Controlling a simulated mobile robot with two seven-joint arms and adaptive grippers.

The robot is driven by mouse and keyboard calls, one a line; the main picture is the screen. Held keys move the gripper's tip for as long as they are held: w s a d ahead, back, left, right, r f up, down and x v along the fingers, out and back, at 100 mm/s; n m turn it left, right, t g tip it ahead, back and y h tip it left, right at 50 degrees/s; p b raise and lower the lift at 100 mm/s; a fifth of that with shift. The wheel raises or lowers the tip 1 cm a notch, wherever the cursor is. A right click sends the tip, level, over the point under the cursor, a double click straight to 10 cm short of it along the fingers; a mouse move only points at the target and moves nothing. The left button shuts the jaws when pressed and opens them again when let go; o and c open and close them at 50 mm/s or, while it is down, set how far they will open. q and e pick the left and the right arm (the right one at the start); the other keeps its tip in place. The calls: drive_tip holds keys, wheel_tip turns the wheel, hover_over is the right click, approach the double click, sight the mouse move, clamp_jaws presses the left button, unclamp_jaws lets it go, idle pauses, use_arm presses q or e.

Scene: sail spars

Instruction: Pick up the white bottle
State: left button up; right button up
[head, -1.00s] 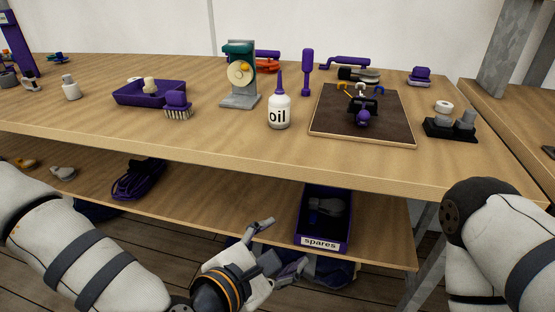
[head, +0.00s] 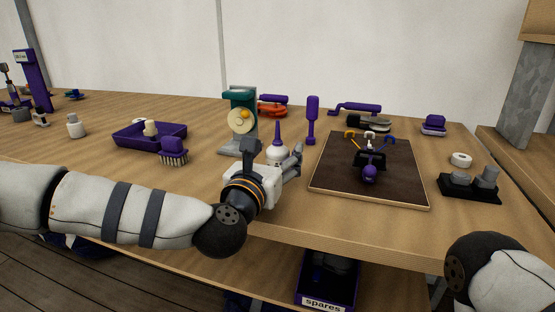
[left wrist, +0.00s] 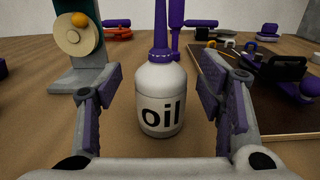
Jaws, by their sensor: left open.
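The white bottle, marked "oil" and with a purple nozzle, stands upright on the workbench (head: 180,208). In the head view the bottle (head: 277,153) is partly hidden behind my left gripper (head: 274,156). In the left wrist view the bottle (left wrist: 160,95) is centred ahead, with the open fingers of the gripper (left wrist: 161,92) to its left and right. Gaps show between both fingers and the bottle. A smaller white bottle (head: 75,126) stands far left. My right gripper is out of view.
A green-and-grey machine (head: 241,122) stands close left of the bottle. A purple-handled tool (head: 312,121) stands behind right. A dark board (head: 335,184) with purple parts lies right. A purple tray (head: 133,138) and brush (head: 173,149) lie left. The front strip is clear.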

use_arm(q)
drive_tip(key=shift+w+d+f, duration=0.2)
drive_tip(key=shift+w+d, duration=0.05)
drive_tip(key=shift+w, duration=0.4)
drive_tip(key=c, duration=1.3)
drive_tip(key=shift+r, duration=0.1)
